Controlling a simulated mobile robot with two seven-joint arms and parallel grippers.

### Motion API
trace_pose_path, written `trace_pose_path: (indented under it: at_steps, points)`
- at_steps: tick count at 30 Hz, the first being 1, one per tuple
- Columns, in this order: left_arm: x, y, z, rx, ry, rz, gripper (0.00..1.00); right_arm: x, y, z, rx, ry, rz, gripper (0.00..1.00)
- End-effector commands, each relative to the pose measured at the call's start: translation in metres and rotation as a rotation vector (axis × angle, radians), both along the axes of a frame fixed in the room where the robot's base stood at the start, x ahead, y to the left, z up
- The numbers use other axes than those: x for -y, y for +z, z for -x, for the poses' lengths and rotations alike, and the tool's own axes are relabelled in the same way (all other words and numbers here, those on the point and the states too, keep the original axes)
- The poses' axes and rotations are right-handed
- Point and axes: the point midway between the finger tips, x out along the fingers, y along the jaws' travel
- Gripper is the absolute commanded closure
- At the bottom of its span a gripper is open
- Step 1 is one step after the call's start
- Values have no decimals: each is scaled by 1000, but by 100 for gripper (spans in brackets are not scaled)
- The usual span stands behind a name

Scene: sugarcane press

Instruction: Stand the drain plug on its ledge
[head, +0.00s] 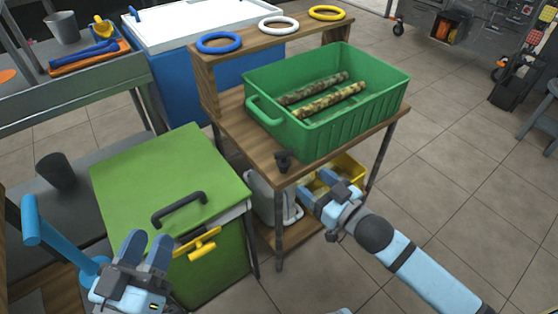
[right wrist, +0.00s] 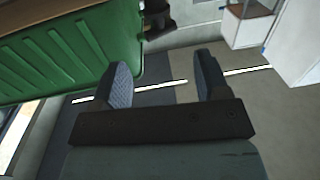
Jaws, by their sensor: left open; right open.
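A small dark piece (head: 286,160), which looks like the drain plug, is at the near corner of the wooden table top (head: 240,120). It looks upright; its contact with the wood is too small to make out. A dark piece (right wrist: 158,18), likely the same one, shows beside the green crate in the right wrist view. My right gripper (head: 318,186) is open and empty, to the right of and apart from that piece; its spread fingers (right wrist: 163,78) hold nothing. My left gripper (head: 145,250) is open and empty in front of the green cabinet (head: 150,170).
A green crate (head: 345,128) with mottled cane pieces (head: 330,100) fills much of the table. Blue (head: 218,42), white (head: 279,25) and yellow (head: 327,13) rings lie on the raised shelf. A yellow bin (head: 350,168) sits underneath.

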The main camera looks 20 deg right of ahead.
Motion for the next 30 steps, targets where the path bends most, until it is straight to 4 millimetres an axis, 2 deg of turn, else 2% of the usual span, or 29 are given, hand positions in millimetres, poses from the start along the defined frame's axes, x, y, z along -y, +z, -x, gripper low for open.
trace_pose_path:
  at_steps: [3, 7, 14, 24, 30]
  points:
    - [1, -11, -1, -23, -7, -12, 57, -10, -1, -23, 4, 0, 1, 32]
    - [1, -18, -2, -45, -13, -24, 57, -19, -1, -42, 2, -1, 0, 32]
    - [2, -24, -2, -65, -19, -33, 57, -25, 0, -55, 0, -1, 1, 32]
    - [4, -53, -3, -142, -46, -79, 57, -41, 3, -93, 0, -1, 1, 32]
    - [5, -57, -3, -159, -52, -86, 57, -45, 5, -102, -1, -1, 2, 32]
